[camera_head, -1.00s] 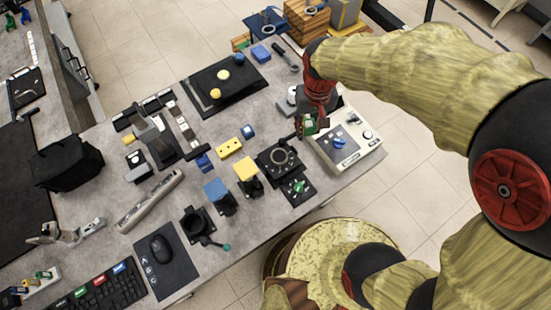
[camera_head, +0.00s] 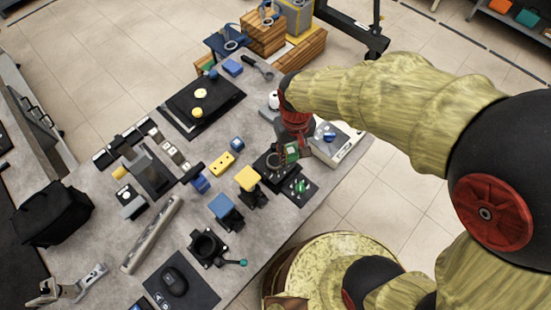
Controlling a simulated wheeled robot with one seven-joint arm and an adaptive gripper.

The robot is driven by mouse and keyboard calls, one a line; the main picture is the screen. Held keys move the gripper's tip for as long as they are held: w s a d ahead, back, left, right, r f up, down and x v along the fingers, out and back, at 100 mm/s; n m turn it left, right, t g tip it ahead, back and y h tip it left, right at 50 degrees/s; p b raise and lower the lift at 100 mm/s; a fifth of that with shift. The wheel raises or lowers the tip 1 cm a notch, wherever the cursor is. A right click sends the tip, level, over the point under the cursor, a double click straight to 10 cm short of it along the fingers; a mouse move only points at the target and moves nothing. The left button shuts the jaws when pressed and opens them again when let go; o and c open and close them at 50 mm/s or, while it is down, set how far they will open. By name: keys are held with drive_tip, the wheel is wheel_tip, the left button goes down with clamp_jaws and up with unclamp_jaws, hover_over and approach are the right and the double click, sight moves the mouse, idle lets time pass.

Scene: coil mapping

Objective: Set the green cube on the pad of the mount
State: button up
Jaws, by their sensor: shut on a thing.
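The green cube (camera_head: 291,153) is a small green patch between the fingers of my gripper (camera_head: 292,158), partly hidden by them. My gripper is shut on it, pointing down at the right part of the table. Just left of it is a black device with a round ring (camera_head: 272,166). A small black plate with a green part (camera_head: 299,186) lies below the gripper in the picture. Two black stands have coloured tops, one yellow (camera_head: 247,178) and one blue (camera_head: 221,206). I cannot tell which piece is the mount, nor the cube's height.
A white instrument box (camera_head: 340,146) stands close to the right of my gripper. A yellow block (camera_head: 222,165) and a small blue cube (camera_head: 237,143) lie to the left. A black tray (camera_head: 217,107) with yellow discs is farther back.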

drive_tip(key=b, duration=0.1)
hover_over(276, 163)
wheel_tip(276, 163, down, 6)
drive_tip(key=shift+f, duration=0.15)
drive_tip(key=shift+a+f+b, duration=0.1)
drive_tip(key=shift+f+b, duration=0.55)
drive_tip(key=shift+f, duration=0.85)
drive_tip(key=shift+f, duration=0.15)
drive_tip(key=o, duration=1.2)
drive_tip(key=shift+c, duration=0.2)
wheel_tip(276, 163, up, 13)
drive_tip(key=p, duration=0.3)
drive_tip(key=s+d+r+m+t, duration=0.2)
drive_tip(key=d+r, duration=0.8)
drive_tip(key=r, duration=0.1)
drive_tip(key=s+d+r+m+t, duration=0.1)
drive_tip(key=s+d+r+t, duration=0.2)
drive_tip(key=s+d+r, duration=0.4)
drive_tip(key=s+d, duration=0.3)
drive_tip(key=shift+d+m+t, duration=0.15)
drive_tip(key=shift+m+t, duration=0.15)
